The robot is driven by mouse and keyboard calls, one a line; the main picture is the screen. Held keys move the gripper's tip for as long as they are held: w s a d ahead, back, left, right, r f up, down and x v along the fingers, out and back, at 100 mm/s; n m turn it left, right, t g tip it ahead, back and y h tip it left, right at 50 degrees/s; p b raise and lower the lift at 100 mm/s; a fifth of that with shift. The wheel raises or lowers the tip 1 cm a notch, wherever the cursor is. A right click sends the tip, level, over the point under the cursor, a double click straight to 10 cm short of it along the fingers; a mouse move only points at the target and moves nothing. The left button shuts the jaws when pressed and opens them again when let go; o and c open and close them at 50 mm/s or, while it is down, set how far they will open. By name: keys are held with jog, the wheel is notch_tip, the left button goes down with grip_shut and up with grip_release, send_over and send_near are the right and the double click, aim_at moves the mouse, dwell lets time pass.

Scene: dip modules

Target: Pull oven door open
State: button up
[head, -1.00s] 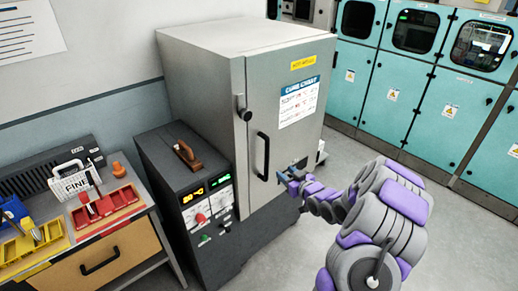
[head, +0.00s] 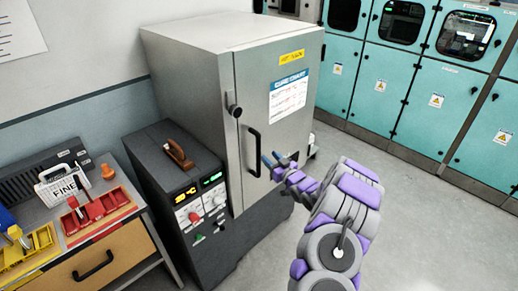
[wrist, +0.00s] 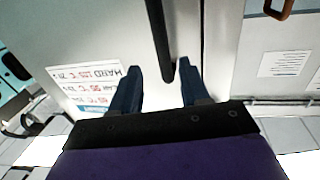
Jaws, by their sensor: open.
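The grey oven door (head: 275,110) is shut on the tall oven cabinet (head: 190,75). It carries a cure chart and a yellow label. Its black bar handle (head: 254,152) is upright near the door's left edge. My gripper (head: 272,160) is in front of the door, just right of the handle in the head view. In the wrist view my gripper (wrist: 162,85) has its two blue fingers apart. The handle (wrist: 160,40) comes down from the top edge there, and its end lies between the fingertips, nearer the right one. I cannot tell whether they touch.
A dark control unit (head: 175,190) with a brown-handled item on top stands left of the oven. A workbench (head: 115,265) with red and yellow trays is at the lower left. Teal cabinets (head: 400,100) line the back right. The grey floor on the right is clear.

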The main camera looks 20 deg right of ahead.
aim_at(259, 147)
jog(key=w, duration=0.3)
jog(key=w+a, duration=0.1)
jog(key=w, duration=0.2)
jog(key=w+b, duration=0.1)
jog(key=w, duration=0.2)
jog(key=shift+a+r, duration=0.1)
jog(key=shift+a, duration=0.15)
jog(key=shift+c, duration=0.3)
grip_shut()
